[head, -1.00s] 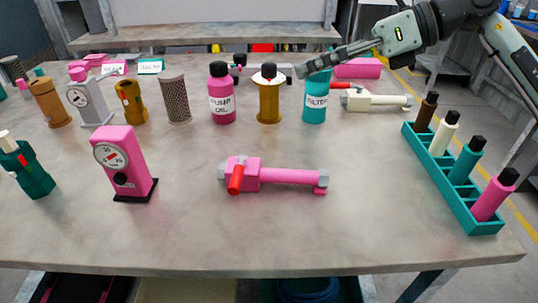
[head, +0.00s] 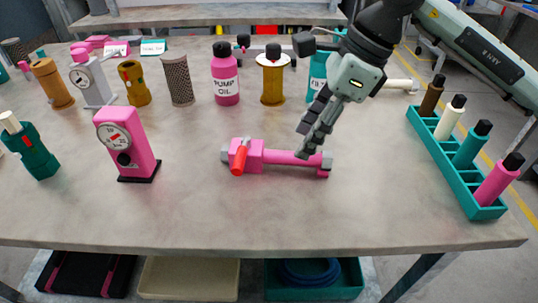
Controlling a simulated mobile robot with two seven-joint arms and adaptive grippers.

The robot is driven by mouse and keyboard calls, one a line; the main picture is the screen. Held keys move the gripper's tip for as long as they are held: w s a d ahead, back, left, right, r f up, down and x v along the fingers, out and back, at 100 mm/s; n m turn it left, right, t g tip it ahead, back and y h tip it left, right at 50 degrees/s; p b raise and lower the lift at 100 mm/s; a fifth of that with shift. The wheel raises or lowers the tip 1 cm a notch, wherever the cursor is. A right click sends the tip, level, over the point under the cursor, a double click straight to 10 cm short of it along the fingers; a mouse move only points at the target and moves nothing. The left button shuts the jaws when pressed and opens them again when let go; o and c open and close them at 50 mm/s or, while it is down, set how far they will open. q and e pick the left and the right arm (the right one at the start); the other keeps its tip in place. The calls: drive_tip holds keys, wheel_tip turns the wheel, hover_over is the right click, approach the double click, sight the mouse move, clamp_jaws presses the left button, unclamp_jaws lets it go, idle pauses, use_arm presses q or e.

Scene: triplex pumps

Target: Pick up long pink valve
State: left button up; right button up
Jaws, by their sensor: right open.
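The long pink valve (head: 282,157) lies on its side on the table (head: 200,215), near the middle. It has grey ends and a red handle (head: 239,160) at its left end. My right gripper (head: 306,146) points down at the valve's right half. It is open, and its fingers cover part of the pink pipe. I cannot tell whether the fingers touch the valve. My left gripper is out of view.
A pink gauge (head: 127,146) stands left of the valve. A teal rack (head: 447,165) with several bottles stands at the right. A pump oil bottle (head: 225,75), a gold spool (head: 272,75) and a mesh cylinder (head: 178,80) stand behind. The table front is clear.

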sight(276, 157)
drive_tip(key=shift+x, duration=2.35)
drive_tip(key=shift+f, duration=0.2)
clamp_jaws()
drive_tip(key=shift+a, duration=0.1)
